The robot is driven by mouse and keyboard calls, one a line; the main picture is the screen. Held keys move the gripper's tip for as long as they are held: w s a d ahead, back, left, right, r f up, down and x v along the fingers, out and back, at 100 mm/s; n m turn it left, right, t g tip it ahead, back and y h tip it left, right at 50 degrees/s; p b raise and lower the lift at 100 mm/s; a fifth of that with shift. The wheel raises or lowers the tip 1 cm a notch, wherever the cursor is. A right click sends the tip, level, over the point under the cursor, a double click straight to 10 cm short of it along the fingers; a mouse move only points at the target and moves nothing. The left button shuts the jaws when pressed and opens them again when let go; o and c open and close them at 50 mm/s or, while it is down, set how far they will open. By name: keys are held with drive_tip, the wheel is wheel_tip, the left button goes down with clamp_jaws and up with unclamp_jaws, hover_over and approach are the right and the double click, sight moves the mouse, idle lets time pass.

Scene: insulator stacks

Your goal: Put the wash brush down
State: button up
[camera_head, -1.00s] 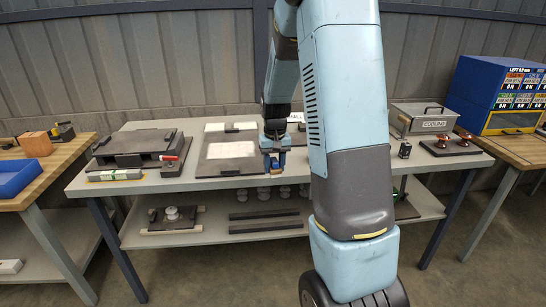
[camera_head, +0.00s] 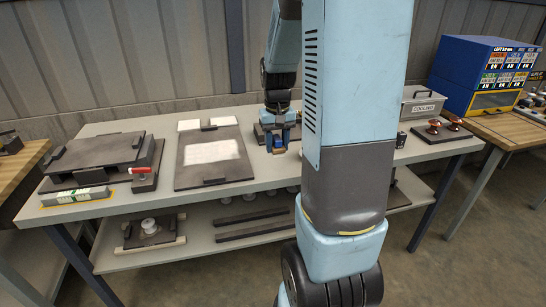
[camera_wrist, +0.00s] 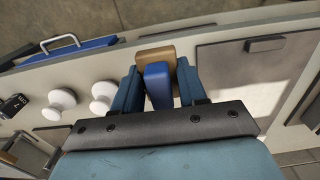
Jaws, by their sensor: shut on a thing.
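The wash brush shows in the wrist view as a blue part (camera_wrist: 157,86) with a tan block (camera_wrist: 157,58) beyond it. My gripper (camera_wrist: 157,92) is shut on it, one finger on each side of the blue part. In the head view my gripper (camera_head: 277,142) hangs over the table, right of the dark board with the white panel. Only a little of the brush's blue shows there between the fingers. I cannot tell whether the brush touches the tabletop.
The grey table (camera_head: 235,196) has bare room in front of my gripper. The dark board (camera_head: 198,178) lies to the left, a black press-like block (camera_head: 95,160) farther left. The COOLING box (camera_head: 422,107) and red-brown insulators (camera_head: 434,127) stand to the right. White knobs (camera_wrist: 104,97) show in the wrist view.

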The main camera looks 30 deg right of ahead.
drive_tip(key=w+d+f, duration=0.3)
drive_tip(key=w, duration=0.2)
hover_over(275, 164)
wheel_tip(275, 164, down, 5)
drive_tip(key=shift+f, duration=0.15)
drive_tip(key=shift+w+f, duration=0.1)
drive_tip(key=shift+f, duration=1.5)
drive_tip(key=o, duration=1.2)
drive_tip(key=shift+f, duration=0.1)
